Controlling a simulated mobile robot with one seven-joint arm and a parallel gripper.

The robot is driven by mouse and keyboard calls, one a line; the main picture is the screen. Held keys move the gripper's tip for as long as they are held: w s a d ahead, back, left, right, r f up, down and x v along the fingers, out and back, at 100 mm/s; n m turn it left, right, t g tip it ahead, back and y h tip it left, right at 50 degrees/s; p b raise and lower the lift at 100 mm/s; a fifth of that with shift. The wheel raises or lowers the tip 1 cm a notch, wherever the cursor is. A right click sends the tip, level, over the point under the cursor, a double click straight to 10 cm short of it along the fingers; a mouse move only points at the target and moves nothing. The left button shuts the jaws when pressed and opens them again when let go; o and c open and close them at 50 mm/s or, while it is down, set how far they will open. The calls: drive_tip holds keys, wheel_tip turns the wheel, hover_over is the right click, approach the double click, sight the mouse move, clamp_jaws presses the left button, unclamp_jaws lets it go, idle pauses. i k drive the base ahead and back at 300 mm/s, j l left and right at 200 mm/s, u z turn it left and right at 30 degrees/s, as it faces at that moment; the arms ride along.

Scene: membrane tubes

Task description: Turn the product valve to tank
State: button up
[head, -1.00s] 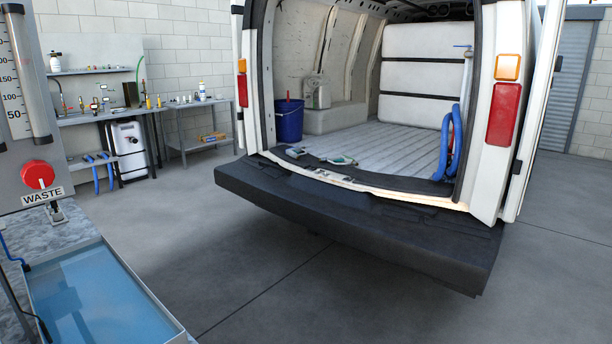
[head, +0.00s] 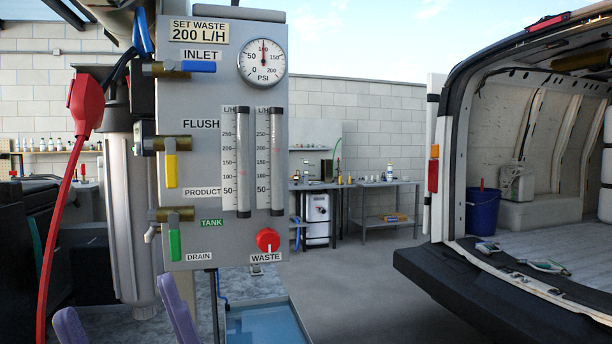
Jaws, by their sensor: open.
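The grey panel (head: 205,100) stands left of centre in the head view. The product valve is the brass valve at its lower left edge, with a green handle (head: 174,245) hanging down beside the DRAIN label (head: 199,257). The green TANK label (head: 211,223) is to the right of the valve, below the PRODUCT label (head: 203,192). My gripper (head: 122,322) shows as two purple fingers at the bottom left edge. It is open and empty, below the green handle and apart from it.
A yellow flush handle (head: 171,171) and a blue inlet handle (head: 198,66) are above. A red waste knob (head: 267,240) is at lower right. A filter housing (head: 130,220) and a red cable (head: 62,220) are left. A blue tray (head: 262,325) is below; the van (head: 455,190) is right.

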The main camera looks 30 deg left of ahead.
sight(174, 232)
drive_tip(key=k+j+u, duration=0.15)
drive_tip(key=j+u, duration=0.6)
drive_tip(key=k+j+u, duration=0.1)
drive_tip(key=j+u, duration=0.3)
drive_tip(key=l, duration=0.1)
